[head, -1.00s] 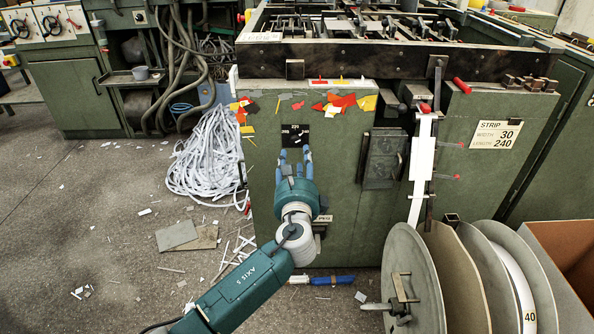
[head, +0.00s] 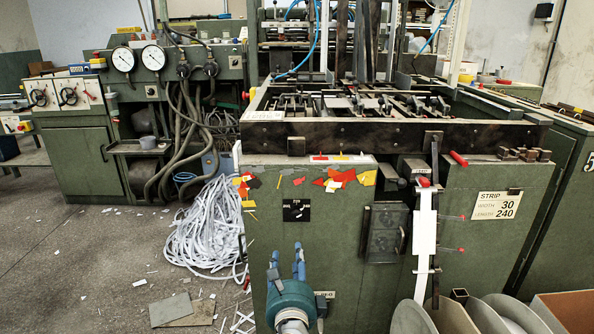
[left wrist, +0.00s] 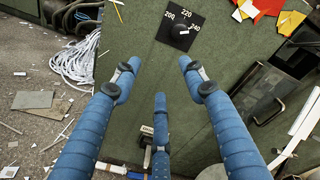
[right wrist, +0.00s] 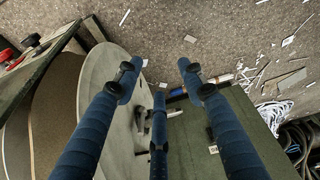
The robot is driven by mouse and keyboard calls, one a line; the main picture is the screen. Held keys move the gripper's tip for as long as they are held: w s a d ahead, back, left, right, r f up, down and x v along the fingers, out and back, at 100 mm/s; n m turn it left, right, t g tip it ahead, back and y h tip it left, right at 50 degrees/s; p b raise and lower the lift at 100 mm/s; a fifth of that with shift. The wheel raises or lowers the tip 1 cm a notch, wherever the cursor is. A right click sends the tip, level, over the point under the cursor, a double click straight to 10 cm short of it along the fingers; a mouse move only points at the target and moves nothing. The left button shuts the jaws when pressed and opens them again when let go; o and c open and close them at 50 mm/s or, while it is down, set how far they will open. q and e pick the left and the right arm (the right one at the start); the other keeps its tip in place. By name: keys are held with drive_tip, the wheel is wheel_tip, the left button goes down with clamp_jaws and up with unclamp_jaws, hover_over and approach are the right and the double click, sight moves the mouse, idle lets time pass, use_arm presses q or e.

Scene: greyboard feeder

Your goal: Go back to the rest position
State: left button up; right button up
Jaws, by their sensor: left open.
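The black dial plate (head: 296,210) is on the green front panel of the feeder (head: 340,240). In the left wrist view the dial (left wrist: 180,28) shows the numbers 200, 220 and 240 around a dark knob. My left gripper (head: 286,260) is open and empty, its blue fingers pointing up just below the dial in the head view. In the left wrist view its fingers (left wrist: 158,78) are spread, with nothing between them. My right gripper is outside the head view. In its own wrist view its fingers (right wrist: 158,78) are spread and empty above a large grey disc (right wrist: 105,90).
Grey reel discs (head: 413,318) and a brown box (head: 565,308) stand at the lower right. A heap of white strips (head: 205,235) lies on the floor left of the feeder. Grey board pieces (head: 170,309) and scraps litter the floor.

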use_arm(q)
drive_tip(key=s+a+f+n+g+y, duration=0.1)
drive_tip(key=s+a+f+n+g, duration=0.3)
drive_tip(key=s+a+f+n, duration=0.45)
drive_tip(key=s+a+f+n+g, duration=0.4)
drive_tip(key=s+a+f+n, duration=0.15)
drive_tip(key=s+f, duration=0.6)
drive_tip(key=s+a+f+n+g+p, duration=0.2)
drive_tip(key=s+n+p, duration=0.1)
drive_tip(key=s+p, duration=0.8)
drive_tip(key=s+a+f+n+g+h+p, duration=0.1)
drive_tip(key=s+a+f+n+g+p, duration=0.1)
drive_tip(key=s+p, duration=0.9)
drive_tip(key=s+a+f+n+g+p, duration=0.3)
drive_tip(key=s+p, duration=0.8)
drive_tip(key=s, duration=0.7)
drive_tip(key=shift+s+a+f+n+g+h+p, duration=0.15)
drive_tip(key=shift+a+f+n+g+h+p, duration=0.15)
drive_tip(key=shift+a+f+g+p, duration=0.15)
use_arm(e)
drive_tip(key=s+d+f+g, duration=0.1)
drive_tip(key=s, duration=0.9)
drive_tip(key=s+d+f+g, duration=0.1)
drive_tip(key=s+d, duration=0.1)
drive_tip(key=s, duration=0.8)
drive_tip(key=shift+s+d, duration=0.15)
drive_tip(key=shift+s, duration=0.15)
